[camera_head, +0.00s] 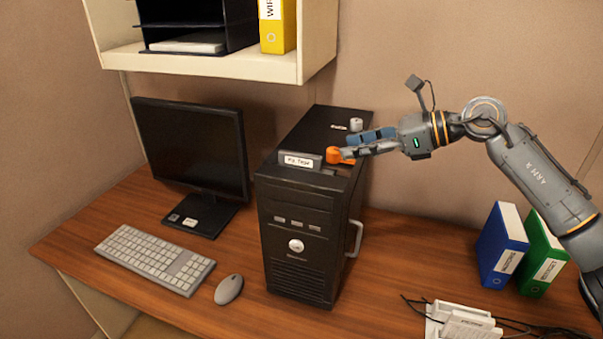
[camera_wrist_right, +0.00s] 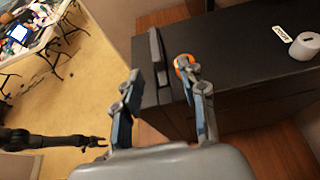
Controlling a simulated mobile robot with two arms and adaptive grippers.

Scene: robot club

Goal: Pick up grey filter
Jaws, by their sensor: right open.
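A small light-grey cylinder, which looks like the grey filter (camera_head: 356,124), stands on top of the black computer tower (camera_head: 302,222) near its back right. It also shows at the right edge of the right wrist view (camera_wrist_right: 305,46), well apart from the fingers. My right gripper (camera_head: 348,146) is open and empty over the tower's top, left of and nearer than the cylinder. In the right wrist view (camera_wrist_right: 162,75) its two blue-padded fingers are spread. An orange round part (camera_head: 334,156) shows by the fingertips in the head view; I cannot tell whether they touch.
A labelled grey plate (camera_head: 299,160) stands at the tower's front top edge. A monitor (camera_head: 190,148), keyboard (camera_head: 155,259) and mouse (camera_head: 229,289) are left; binders (camera_head: 502,246) are right. A shelf (camera_head: 215,66) hangs above.

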